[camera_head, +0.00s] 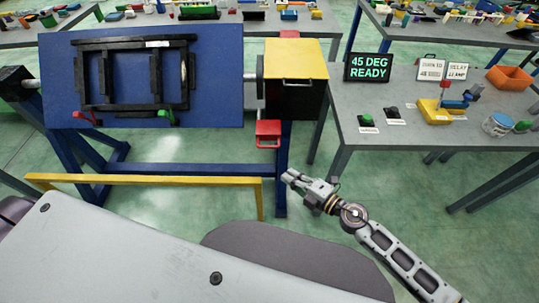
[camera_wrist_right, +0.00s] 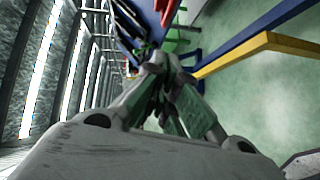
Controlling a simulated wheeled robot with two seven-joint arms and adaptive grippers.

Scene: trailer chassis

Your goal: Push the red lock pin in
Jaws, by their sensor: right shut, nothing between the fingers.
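A red block-shaped part (camera_head: 268,130) with a small handle hangs below the yellow-topped box (camera_head: 297,58) at the right end of the blue tilting panel; it looks like the red lock pin. I cannot tell how deep it sits. My right gripper (camera_head: 288,177) is shut and empty, in the air in front of the stand, below and slightly right of the red part, apart from it. In the right wrist view the shut fingers (camera_wrist_right: 152,62) fill the middle, with a red part (camera_wrist_right: 166,8) beyond them. My left gripper is not in view.
The blue panel (camera_head: 215,100) carries a black frame (camera_head: 130,42) with a red and a green clamp. A yellow rail (camera_head: 150,180) runs low in front. At right, a grey table (camera_head: 400,75) holds a "45 DEG READY" display (camera_head: 368,67), buttons and an orange bin (camera_head: 510,78).

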